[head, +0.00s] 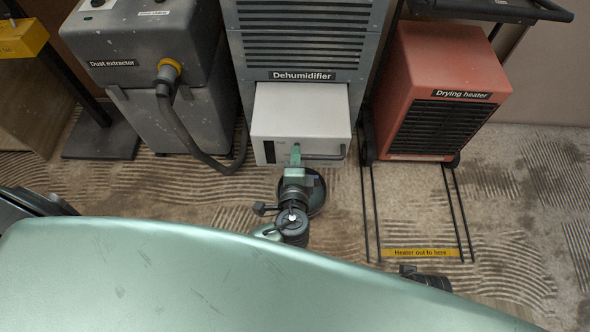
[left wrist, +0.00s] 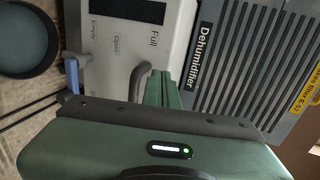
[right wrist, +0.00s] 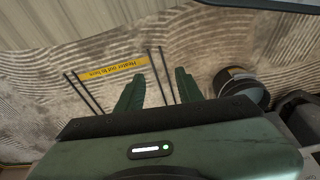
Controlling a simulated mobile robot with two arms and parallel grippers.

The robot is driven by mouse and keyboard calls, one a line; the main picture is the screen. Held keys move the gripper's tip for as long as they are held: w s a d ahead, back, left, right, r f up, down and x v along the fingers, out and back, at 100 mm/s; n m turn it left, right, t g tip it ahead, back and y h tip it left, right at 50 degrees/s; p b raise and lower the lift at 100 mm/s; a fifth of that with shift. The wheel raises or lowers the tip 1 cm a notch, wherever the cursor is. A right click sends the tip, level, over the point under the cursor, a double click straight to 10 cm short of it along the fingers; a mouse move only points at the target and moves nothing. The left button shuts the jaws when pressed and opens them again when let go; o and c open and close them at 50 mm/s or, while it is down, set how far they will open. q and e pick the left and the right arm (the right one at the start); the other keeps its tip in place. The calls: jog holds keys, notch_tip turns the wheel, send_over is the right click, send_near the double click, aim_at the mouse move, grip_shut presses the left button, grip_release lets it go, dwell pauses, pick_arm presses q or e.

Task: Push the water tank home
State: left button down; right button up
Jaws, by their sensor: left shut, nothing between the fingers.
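The water tank (head: 300,115) is a white box sticking out of the front of the grey dehumidifier (head: 300,40). It has a dark window and a bar handle low on its front. In the left wrist view the tank's face (left wrist: 125,50) shows the words Empty and Full. My left gripper (head: 295,156) is shut and empty, with its fingertips at the tank's front face beside the handle. I cannot tell whether they touch it. My right gripper (right wrist: 157,88) is open and empty above the floor, away from the tank. It is not clearly seen in the head view.
A dust extractor (head: 150,60) with a hose stands left of the dehumidifier. A red drying heater (head: 440,90) stands right, with floor rails and a yellow marker (head: 420,253) in front. A dark round container (right wrist: 238,90) stands on the floor near my left gripper.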

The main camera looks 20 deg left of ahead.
aim_at(298, 96)
pick_arm(q)
jog(key=shift+w+a, duration=0.25)
jog(key=shift+w, duration=0.6)
jog(key=shift+w+a, duration=0.2)
jog(key=shift+w, duration=0.6)
pick_arm(e)
jog(key=shift+r, duration=0.2)
jog(key=shift+w, duration=0.1)
